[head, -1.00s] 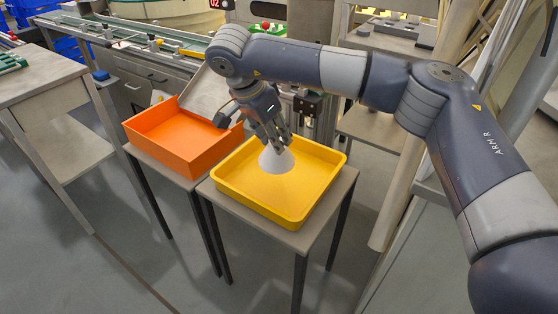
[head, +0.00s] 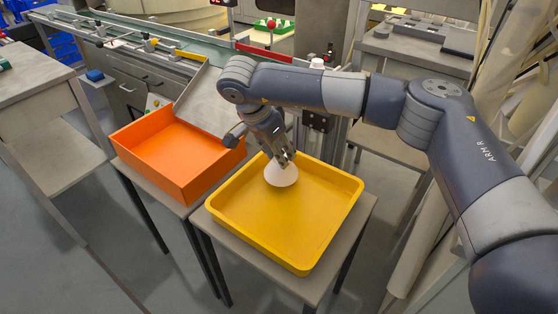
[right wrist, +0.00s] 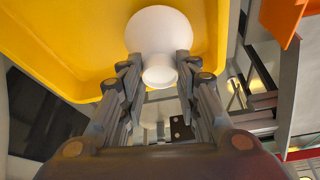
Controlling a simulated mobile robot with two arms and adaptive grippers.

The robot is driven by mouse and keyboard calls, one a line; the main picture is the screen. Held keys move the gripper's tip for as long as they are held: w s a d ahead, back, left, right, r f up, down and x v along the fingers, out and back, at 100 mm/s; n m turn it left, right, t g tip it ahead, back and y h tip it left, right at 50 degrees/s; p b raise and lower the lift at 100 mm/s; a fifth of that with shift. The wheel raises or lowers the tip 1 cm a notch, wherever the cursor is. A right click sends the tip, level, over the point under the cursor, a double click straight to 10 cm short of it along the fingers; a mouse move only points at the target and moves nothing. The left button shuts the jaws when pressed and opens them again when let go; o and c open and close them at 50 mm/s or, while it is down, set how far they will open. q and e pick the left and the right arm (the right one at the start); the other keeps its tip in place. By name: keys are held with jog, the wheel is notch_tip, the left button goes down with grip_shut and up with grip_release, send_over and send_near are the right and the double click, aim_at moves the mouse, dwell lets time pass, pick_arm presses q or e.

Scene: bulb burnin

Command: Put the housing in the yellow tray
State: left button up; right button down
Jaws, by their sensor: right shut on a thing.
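The housing (head: 281,174) is a white cone-shaped part with its wide end down. It is over the back left part of the yellow tray (head: 318,257), and I cannot tell whether it touches the tray floor. My right gripper (head: 282,158) is shut on its narrow upper end. In the right wrist view the housing (right wrist: 158,35) sits between the fingertips (right wrist: 157,72), with the yellow tray (right wrist: 60,30) beyond it. The tray otherwise looks empty. My left gripper is not in view.
An orange box (head: 172,189) stands just left of the yellow tray, with a grey sloping chute (head: 199,103) at its back. The yellow tray rests on a small grey table (head: 361,215). A conveyor line (head: 140,48) runs behind.

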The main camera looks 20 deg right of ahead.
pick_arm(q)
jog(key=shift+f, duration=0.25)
pick_arm(e)
jog(key=shift+f, duration=1.3)
jog(key=shift+f, duration=0.15)
jog(key=c, duration=1.2)
grip_release()
jog(key=shift+a+r, duration=0.15)
jog(key=shift+r, duration=0.35)
jog(key=p+v, duration=0.1)
jog(key=v, duration=0.6)
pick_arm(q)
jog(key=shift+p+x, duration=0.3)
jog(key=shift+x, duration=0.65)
pick_arm(e)
notch_tip(320, 180, up, 4)
send_over(270, 174)
jog(key=a, duration=0.2)
jog(key=shift+s+d, duration=0.15)
jog(key=shift+s, duration=0.3)
